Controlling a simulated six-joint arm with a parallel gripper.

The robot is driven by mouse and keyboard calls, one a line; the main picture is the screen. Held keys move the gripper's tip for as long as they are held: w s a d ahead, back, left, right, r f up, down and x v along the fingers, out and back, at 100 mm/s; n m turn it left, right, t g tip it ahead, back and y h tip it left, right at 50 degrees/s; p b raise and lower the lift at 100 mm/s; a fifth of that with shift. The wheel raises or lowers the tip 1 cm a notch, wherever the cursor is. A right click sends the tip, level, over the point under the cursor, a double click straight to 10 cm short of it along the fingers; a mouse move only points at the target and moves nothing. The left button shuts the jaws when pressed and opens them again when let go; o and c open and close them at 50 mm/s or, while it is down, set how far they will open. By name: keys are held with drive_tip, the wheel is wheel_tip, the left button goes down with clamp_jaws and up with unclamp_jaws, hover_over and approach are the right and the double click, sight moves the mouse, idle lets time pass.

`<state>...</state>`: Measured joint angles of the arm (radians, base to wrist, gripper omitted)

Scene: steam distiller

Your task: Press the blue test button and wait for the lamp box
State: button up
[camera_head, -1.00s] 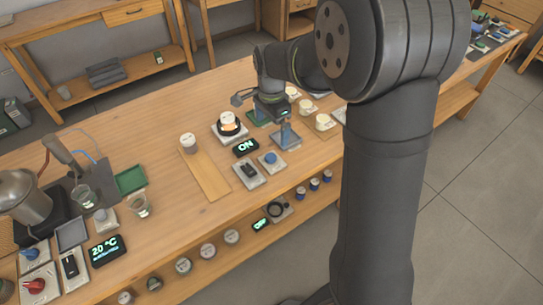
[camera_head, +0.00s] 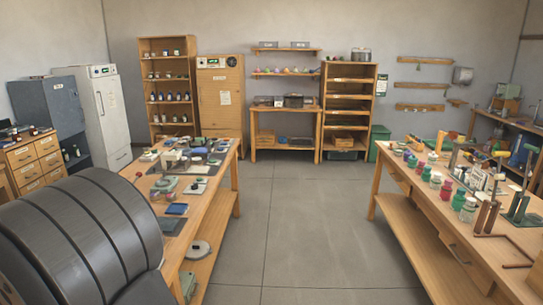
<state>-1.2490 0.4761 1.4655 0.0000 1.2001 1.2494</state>
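My gripper is outside the now view; only a large dark ribbed part of my own arm shows at the lower left. I cannot make out the blue test button or the lamp box in this view. The left wooden table (camera_head: 226,170) carries several small devices and trays, too small to tell apart. A flat blue item (camera_head: 176,209) lies near its front half; I cannot tell what it is.
A right wooden bench (camera_head: 425,212) holds several jars and stands. Open grey floor (camera_head: 300,220) runs between the tables. At the back stand a wooden shelf (camera_head: 347,90), a wooden cabinet (camera_head: 222,118) and a white fridge-like cabinet (camera_head: 108,105).

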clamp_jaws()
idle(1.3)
